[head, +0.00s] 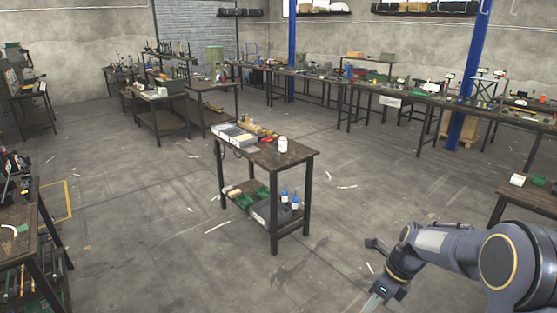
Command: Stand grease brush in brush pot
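I cannot pick out a grease brush for sure at this distance. A small white upright container (283,145) stands on the right part of the small dark table (290,157) in the middle of the floor; I cannot tell whether it is the brush pot. Several small items, some with yellowish-brown parts, lie along that table's back edge, too small to name. My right gripper (374,298) is low at the bottom edge, well in front of the table and away from everything. Its fingers are partly cut off, so its opening does not show. My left gripper is not in view.
The table's lower shelf holds blue bottles (284,195), green trays and a grey box. A bench (530,199) with a white roll-like item (517,180) is at right. A cluttered workbench (22,225) is at left. Floor around the middle table is open, with scattered pale strips.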

